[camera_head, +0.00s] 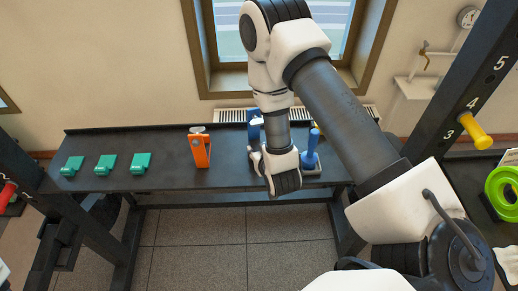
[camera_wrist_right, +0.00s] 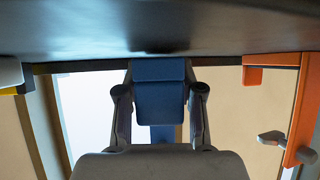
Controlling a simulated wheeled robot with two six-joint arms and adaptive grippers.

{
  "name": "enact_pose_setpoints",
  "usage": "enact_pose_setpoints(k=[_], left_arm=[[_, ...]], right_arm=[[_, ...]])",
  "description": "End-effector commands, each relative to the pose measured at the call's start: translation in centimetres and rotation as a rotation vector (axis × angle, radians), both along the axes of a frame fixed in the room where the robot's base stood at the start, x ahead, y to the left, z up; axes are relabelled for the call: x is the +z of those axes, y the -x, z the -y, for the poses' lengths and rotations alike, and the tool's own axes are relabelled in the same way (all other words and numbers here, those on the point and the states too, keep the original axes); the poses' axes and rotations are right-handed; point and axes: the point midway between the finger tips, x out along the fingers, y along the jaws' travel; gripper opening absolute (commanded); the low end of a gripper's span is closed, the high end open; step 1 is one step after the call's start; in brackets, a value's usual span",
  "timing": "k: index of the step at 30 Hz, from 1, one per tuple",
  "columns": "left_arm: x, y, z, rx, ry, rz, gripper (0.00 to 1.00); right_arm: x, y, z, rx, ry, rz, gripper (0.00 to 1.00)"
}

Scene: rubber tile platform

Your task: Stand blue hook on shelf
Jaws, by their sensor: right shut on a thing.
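The blue hook (camera_head: 255,122) is at the shelf's middle, right of the orange one, partly hidden behind my right arm. My right gripper (camera_head: 257,160) is shut on it. In the right wrist view, which looks upside down, the blue hook (camera_wrist_right: 160,72) sits between the two fingers (camera_wrist_right: 160,105), with its edge close to the shelf surface. I cannot tell whether it touches the shelf. The black shelf (camera_head: 170,182) runs along the wall under the window and fills the top of the wrist view (camera_wrist_right: 200,30). My left gripper is not in view.
An orange hook (camera_head: 200,150) stands left of the gripper; it also shows in the wrist view (camera_wrist_right: 303,105). Several green pieces (camera_head: 106,164) lie at the left. A blue-handled item (camera_head: 312,142) stands close to the right. Shelf between green and orange is clear.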

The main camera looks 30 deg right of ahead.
Motion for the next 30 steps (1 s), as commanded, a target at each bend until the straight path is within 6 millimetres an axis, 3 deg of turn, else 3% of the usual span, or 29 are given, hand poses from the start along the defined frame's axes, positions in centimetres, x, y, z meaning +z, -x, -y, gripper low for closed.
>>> enact_pose_setpoints(k=[8, 9, 11, 12, 23, 30], left_arm=[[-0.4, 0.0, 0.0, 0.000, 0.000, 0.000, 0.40], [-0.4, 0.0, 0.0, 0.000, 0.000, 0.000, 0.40], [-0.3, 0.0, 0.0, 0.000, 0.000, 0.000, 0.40], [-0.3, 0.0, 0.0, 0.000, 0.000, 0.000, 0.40], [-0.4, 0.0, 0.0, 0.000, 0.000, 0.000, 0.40], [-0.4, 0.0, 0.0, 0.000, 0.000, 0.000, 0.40]], right_arm=[[-0.4, -0.1, 0.0, 0.000, 0.001, 0.004, 0.00], [-0.4, -0.1, 0.0, 0.000, 0.001, 0.004, 0.41], [-0.3, -0.1, 0.0, 0.000, 0.001, 0.004, 0.62], [-0.3, -0.1, 0.0, 0.000, 0.001, 0.003, 0.66], [0.1, 0.0, 0.0, 0.000, 0.000, 0.000, 0.66], [5.2, -0.1, 0.0, -0.001, -0.001, 0.006, 0.66]])
